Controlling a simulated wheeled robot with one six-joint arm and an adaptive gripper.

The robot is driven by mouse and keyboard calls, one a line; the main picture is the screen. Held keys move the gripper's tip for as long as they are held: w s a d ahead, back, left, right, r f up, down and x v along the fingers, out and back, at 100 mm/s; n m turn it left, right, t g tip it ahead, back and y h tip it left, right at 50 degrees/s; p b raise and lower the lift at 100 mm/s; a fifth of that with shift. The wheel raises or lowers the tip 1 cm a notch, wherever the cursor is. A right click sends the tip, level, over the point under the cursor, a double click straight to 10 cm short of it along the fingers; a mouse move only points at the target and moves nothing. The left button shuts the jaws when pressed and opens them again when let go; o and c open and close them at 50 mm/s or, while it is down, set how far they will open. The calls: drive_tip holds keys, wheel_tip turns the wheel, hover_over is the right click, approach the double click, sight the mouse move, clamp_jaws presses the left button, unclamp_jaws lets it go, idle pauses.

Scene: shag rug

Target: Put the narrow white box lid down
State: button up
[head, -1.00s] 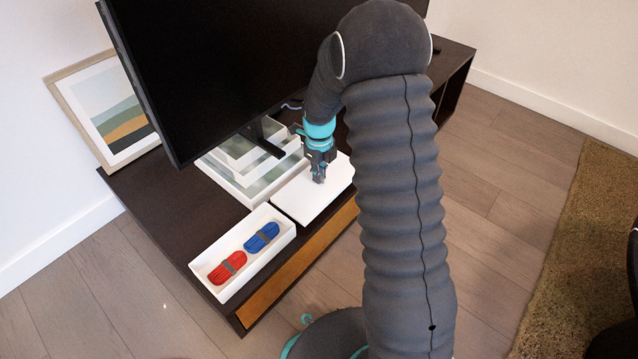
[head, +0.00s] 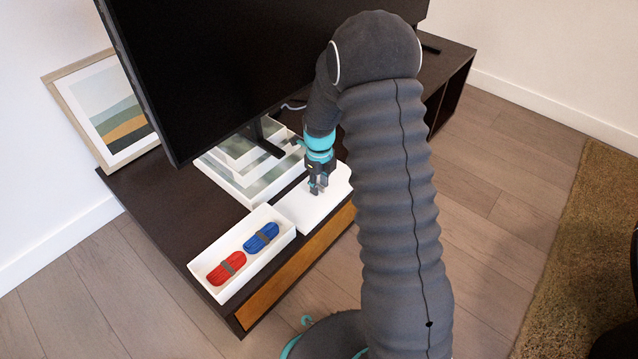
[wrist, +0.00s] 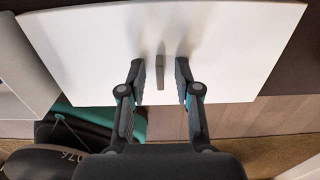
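The narrow white box lid (head: 298,213) lies flat at the front edge of the dark cabinet, beside the white open box (head: 284,240). In the wrist view the lid (wrist: 90,55) fills the upper part, with a small grey handle (wrist: 160,72) near its middle. My gripper (head: 318,190) is over the lid. In the wrist view my gripper's fingers (wrist: 160,80) stand apart on either side of the handle, with gaps to both sides. The lid's underside is hidden.
The open box holds a red bundle (head: 227,268) and a blue bundle (head: 261,237). White-framed stacked trays (head: 232,187) and a large dark screen (head: 240,70) stand close behind. The cabinet top (head: 165,215) is bare at left. A framed picture (head: 105,115) leans on the wall.

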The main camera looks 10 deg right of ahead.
drive_tip(key=s+r+n+t+p, duration=0.1)
drive_tip(key=s+r+n, duration=0.2)
drive_tip(key=r, duration=0.7)
drive_tip(key=s+r+n+p, duration=0.1)
drive_tip(key=s+r+n, duration=0.15)
drive_tip(key=r, duration=0.85)
drive_tip(key=s+r+n+t, duration=0.2)
drive_tip(key=s+r+n, duration=0.3)
drive_tip(key=s+n, duration=0.6)
drive_tip(key=s+r+n+t, duration=0.2)
drive_tip(key=s+r+n, duration=0.4)
drive_tip(key=s+n, duration=0.6)
drive_tip(key=shift+s+a+r+t, duration=0.15)
drive_tip(key=shift+s+t, duration=0.15)
drive_tip(key=shift+s, duration=0.7)
